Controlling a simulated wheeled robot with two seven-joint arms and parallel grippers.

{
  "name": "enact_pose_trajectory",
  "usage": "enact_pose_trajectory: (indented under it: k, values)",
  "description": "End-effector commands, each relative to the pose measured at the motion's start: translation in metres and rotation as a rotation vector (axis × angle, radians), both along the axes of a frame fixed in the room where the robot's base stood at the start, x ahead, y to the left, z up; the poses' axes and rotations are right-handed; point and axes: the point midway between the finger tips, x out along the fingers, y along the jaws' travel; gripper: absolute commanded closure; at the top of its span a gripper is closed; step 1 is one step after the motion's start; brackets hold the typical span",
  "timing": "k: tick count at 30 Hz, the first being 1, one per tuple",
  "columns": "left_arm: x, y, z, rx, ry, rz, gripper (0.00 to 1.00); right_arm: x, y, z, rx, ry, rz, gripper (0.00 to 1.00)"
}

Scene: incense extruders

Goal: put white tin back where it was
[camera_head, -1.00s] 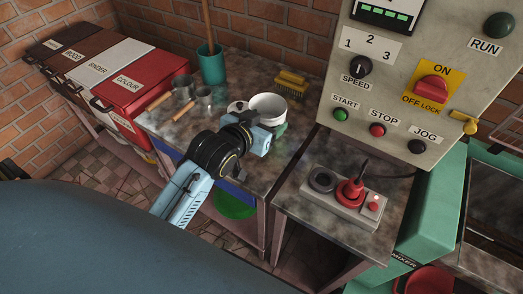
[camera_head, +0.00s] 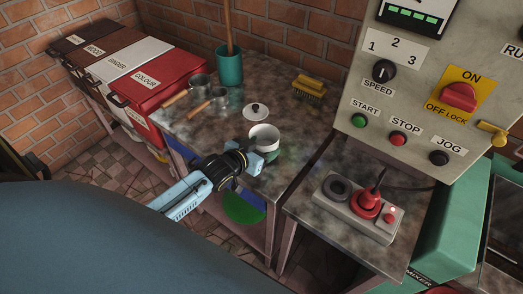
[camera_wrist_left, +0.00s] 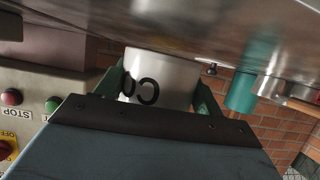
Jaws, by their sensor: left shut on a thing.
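The white tin (camera_head: 264,132) is an open round cup near the front edge of the left work table. My left gripper (camera_head: 267,150) is shut on its near side, and the tin looks upright. In the left wrist view the tin (camera_wrist_left: 160,78) sits between the two green fingers, with dark letters "CO" showing on its wall. That view is upside down, with the tabletop above. I cannot tell whether the tin's base touches the table. A white lid with a dark knob (camera_head: 256,111) lies on the table just behind the tin. My right gripper is not in view.
Two metal scoops (camera_head: 200,84) and a teal pot (camera_head: 229,70) stand at the back left. A yellow brush (camera_head: 309,87) is at the back right. The red COLOUR bin (camera_head: 150,80) is to the left. A socket box (camera_head: 358,208) sits on the lower right table.

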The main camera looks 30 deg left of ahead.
Motion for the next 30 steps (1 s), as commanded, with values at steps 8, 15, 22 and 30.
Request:
enact_pose_trajectory:
  k: [8, 15, 22, 30]
  values:
    - [0.0003, -0.0004, -0.0106, -0.001, -0.002, -0.001, 0.60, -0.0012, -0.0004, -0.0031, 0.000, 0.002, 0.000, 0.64]
    - [0.0001, -0.0004, -0.0140, 0.000, -0.001, 0.000, 0.24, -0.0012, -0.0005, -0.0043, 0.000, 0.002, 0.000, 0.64]
    - [0.0001, -0.0004, -0.0138, 0.000, -0.001, 0.000, 0.10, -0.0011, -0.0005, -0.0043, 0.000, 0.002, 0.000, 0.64]
    - [-0.0039, 0.0001, -0.0092, 0.000, 0.001, 0.000, 0.10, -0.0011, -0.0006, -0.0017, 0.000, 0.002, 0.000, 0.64]
